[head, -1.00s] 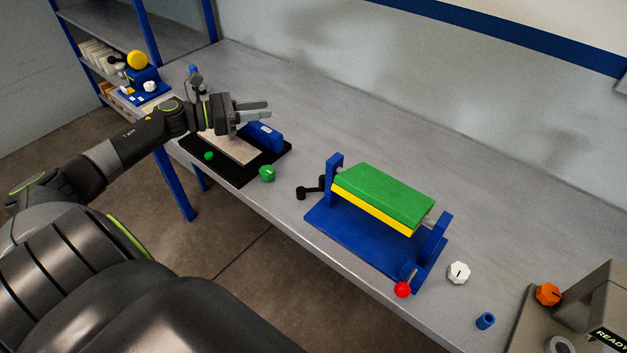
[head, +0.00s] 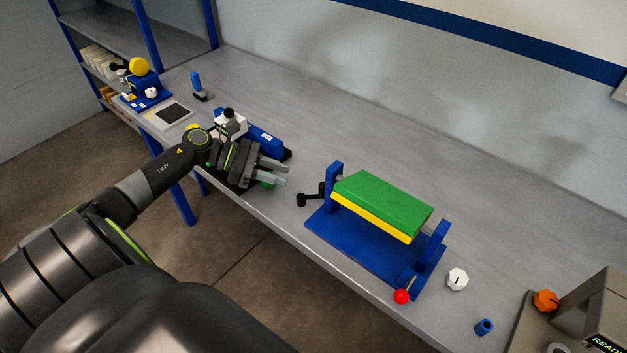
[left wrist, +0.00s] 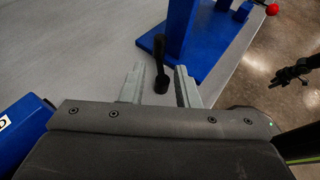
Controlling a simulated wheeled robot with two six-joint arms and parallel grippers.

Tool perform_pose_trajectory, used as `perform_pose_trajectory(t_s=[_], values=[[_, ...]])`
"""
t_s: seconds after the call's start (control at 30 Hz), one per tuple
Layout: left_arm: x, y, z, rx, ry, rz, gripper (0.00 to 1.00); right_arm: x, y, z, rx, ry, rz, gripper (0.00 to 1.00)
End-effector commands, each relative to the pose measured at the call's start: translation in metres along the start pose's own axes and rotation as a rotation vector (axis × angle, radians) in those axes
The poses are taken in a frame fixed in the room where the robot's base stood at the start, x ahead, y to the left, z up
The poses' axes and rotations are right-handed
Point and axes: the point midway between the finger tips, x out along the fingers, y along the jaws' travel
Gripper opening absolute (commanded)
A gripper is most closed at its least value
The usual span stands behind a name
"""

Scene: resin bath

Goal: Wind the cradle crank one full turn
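The cradle has a blue base with two blue uprights and a green-and-yellow block (head: 385,203) between them. A black crank (head: 303,199) sticks out at its left end. A lever with a red ball (head: 401,297) is at its right end. My left gripper (head: 287,175) is open and empty, just left of the black crank and apart from it. In the left wrist view the black crank handle (left wrist: 161,82) appears in the gap between the open fingers, ahead of them.
A blue block (head: 262,139) on a black mat lies behind my left gripper. A white knob (head: 457,279) and a blue cylinder (head: 484,327) are right of the cradle. A grey machine (head: 590,305) with an orange knob stands at the right. The bench behind the cradle is clear.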

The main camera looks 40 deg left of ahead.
Motion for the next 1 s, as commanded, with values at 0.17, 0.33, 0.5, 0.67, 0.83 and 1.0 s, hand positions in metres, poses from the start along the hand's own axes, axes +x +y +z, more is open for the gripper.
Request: perform_pose_trajectory(t_s=[0.17, 0.33, 0.5, 0.67, 0.83, 1.0], values=[[0.029, 0.0, 0.004, -0.003, -0.006, -0.001, 0.29, -0.013, 0.002, -0.001, 0.0, 0.0, 0.001, 0.36], [0.057, 0.0, 0.004, -0.003, -0.005, -0.001, 0.29, -0.022, 0.003, -0.002, -0.001, 0.0, 0.002, 0.36], [0.079, 0.0, 0.003, -0.003, -0.004, 0.0, 0.29, -0.029, 0.005, -0.003, -0.001, 0.0, 0.003, 0.36], [0.092, 0.0, 0.001, -0.002, -0.002, 0.0, 0.29, -0.032, 0.006, -0.004, -0.001, 0.0, 0.003, 0.36], [0.096, 0.0, 0.0, 0.0, 0.0, 0.0, 0.29, -0.033, 0.006, -0.004, -0.001, 0.0, 0.003, 0.36], [0.096, 0.0, 0.0, -0.001, 0.0, 0.0, 0.29, -0.032, 0.006, -0.004, -0.001, 0.0, 0.003, 0.36]])
